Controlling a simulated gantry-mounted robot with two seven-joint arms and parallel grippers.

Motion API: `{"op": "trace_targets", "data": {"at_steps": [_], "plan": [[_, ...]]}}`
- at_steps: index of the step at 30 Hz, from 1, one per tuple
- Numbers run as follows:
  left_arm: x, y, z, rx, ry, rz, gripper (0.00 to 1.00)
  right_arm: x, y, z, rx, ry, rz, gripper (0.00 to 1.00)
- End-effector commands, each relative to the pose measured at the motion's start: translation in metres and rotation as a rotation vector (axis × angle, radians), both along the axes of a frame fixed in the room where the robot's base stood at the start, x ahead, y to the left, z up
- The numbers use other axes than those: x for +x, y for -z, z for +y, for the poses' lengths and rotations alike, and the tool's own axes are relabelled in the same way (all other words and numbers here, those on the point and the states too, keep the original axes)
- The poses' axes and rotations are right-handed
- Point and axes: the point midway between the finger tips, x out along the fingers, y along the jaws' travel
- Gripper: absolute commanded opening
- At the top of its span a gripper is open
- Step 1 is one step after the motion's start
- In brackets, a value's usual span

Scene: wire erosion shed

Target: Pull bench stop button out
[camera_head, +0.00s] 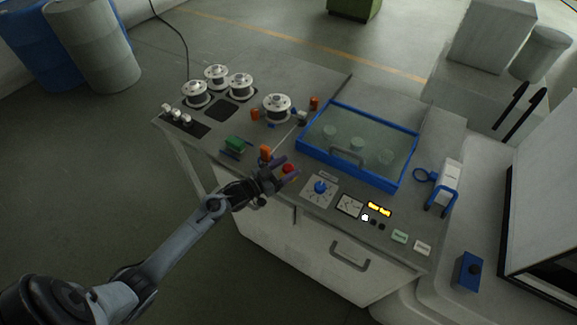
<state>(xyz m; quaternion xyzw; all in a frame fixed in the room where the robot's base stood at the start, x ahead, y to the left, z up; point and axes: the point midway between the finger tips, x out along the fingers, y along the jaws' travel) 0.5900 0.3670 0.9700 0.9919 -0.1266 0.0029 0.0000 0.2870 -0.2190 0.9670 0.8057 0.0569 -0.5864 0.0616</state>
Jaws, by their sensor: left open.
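The bench stop button (288,169) is a small red knob on the front part of the grey bench top, left of a blue dial (320,187). My left gripper (287,170) is at the button, with its dark fingers open on either side of it in this view. Whether the fingers touch the button is too small to tell. The gripper hides part of the panel around the button. My right gripper is not in view.
A blue-framed clear-lidded tank (409,178) stands right of the button.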

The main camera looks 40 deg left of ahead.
Motion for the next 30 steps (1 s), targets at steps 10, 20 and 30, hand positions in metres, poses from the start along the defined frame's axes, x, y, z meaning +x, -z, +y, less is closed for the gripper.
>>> {"op": "trace_targets", "data": {"at_steps": [10,20,30], "plan": [[-0.056,-0.001,0.016,0.003,-0.001,-0.002,0.62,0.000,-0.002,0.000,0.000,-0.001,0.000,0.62],[-0.089,-0.003,0.026,0.003,-0.001,-0.007,0.62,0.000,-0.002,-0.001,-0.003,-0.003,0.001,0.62],[-0.092,-0.004,0.027,0.003,-0.001,-0.008,0.62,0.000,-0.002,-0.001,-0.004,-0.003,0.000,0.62]]}}
